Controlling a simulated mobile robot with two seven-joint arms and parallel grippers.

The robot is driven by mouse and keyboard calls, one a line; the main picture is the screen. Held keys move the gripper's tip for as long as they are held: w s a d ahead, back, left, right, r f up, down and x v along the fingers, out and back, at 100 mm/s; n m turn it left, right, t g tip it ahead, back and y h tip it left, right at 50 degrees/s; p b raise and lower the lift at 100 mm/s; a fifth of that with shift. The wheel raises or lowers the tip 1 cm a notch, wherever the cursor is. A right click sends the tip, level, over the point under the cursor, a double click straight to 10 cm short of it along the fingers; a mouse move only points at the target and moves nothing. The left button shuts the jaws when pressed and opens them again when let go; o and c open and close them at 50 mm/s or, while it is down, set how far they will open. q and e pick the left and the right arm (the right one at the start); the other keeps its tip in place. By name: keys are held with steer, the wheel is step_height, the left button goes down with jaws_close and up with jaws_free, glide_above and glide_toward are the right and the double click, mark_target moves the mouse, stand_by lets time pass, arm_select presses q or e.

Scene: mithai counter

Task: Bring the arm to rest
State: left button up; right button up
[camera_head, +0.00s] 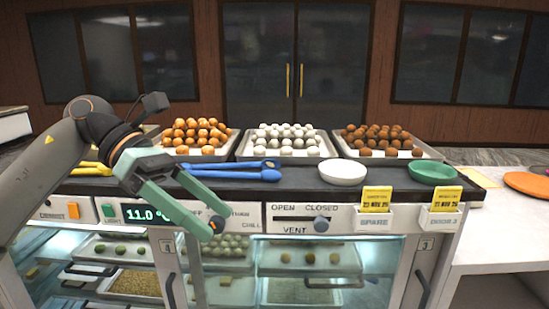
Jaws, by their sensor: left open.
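My left arm (45,178) comes in from the left, over the left part of the counter. My left gripper (214,220), with pale green fingers, is open and points down and to the right. Nothing is held in it. My right gripper is not in view.
Blue tongs (255,174) lie on the dark counter close behind the gripper. Sweets fill three trays, including the white ones' tray (243,150). A white bowl (342,172) and green bowl (432,172) stand right. The vent slider (320,224) and yellow cards (376,199) line the front.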

arm_select(q)
steer(key=w+d+f+n+t+h, duration=0.2)
steer(key=d+f+n+h, duration=0.55)
steer(key=n+h, duration=0.35)
steer(key=w+a+f+n+t+y, duration=0.25)
steer(key=f+n+t+y, duration=0.25)
steer(key=f+n+t, duration=0.7)
steer(key=w+a+f+n+t+y, duration=0.1)
steer(key=a+f+n+t+y, duration=0.5)
steer(key=n, duration=1)
steer(key=s+a+f+n+g+y, duration=0.2)
steer(key=s+f+n+y, duration=0.2)
steer(key=s+f, duration=0.3)
steer(key=s+a+f+n+g+y, duration=0.2)
steer(key=s+f+n, duration=0.4)
steer(key=f, duration=1)
steer(key=shift+s+a+f+n+g+y, duration=0.3)
steer(key=shift+s+a+y, duration=0.2)
steer(key=shift+y, duration=0.4)
steer(key=s+f+g, duration=0.1)
steer(key=s, duration=0.1)
steer(key=s+a+f+n+g, duration=0.1)
steer(key=s+f, duration=0.1)
steer(key=s+f+n+y, duration=0.1)
steer(key=s, duration=0.2)
steer(key=shift+a+f+g, duration=0.25)
steer(key=shift+f+g, duration=0.15)
